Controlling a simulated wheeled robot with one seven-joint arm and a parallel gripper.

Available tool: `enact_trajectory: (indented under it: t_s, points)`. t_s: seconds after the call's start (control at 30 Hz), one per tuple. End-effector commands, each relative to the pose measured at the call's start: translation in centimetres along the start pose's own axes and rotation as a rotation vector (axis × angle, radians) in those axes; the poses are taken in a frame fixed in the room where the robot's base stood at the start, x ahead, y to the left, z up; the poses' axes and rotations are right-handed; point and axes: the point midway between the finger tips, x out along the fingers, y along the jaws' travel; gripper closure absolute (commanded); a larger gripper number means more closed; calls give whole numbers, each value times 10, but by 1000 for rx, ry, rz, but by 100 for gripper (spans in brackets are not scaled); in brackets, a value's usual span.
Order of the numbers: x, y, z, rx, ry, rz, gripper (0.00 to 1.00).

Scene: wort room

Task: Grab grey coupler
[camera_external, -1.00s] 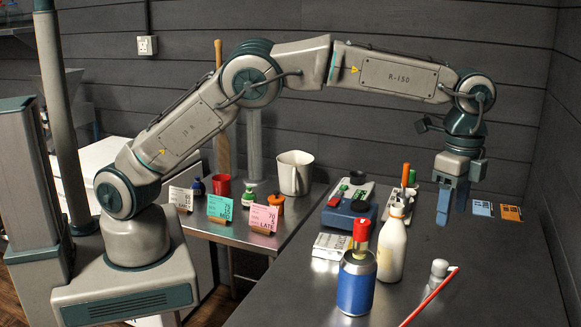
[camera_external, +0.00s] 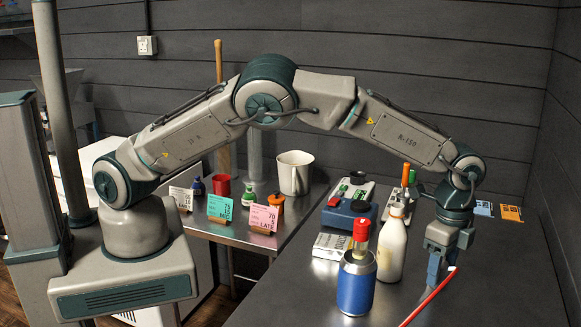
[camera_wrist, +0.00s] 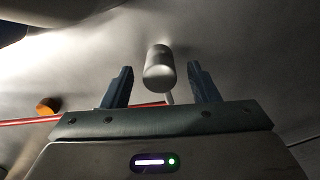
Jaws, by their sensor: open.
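The grey coupler (camera_wrist: 159,68) shows in the wrist view as a short, plain grey cylinder, between the two finger tips in the picture. My gripper (camera_wrist: 160,82) is open, with one blue finger to each side of the coupler and a gap to both. Nothing is held. In the external view my gripper (camera_external: 441,270) points down, low over the right part of the steel table. There the fingers hide most or all of the coupler. I cannot tell how far the fingers reach down beside it.
A red rod (camera_external: 428,297) lies close by my gripper. A white bottle (camera_external: 392,245) and a blue can (camera_external: 356,283) with a red-topped piece stand to the left. A blue device (camera_external: 348,214) and orange-handled tools (camera_external: 405,175) are behind.

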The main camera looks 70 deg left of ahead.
Motion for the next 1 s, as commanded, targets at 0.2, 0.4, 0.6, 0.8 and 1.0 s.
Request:
enact_trajectory:
  t_s: [0.2, 0.4, 0.6, 0.8, 1.0]
  points:
    - [2, 0, 0, 0, 1, -1, 46]
    - [2, 0, 0, -1, 1, -1, 90]
    - [2, 0, 0, -1, 1, -1, 94]
    - [2, 0, 0, -1, 1, -1, 94]
    - [-7, -1, 0, -1, 2, -2, 94]
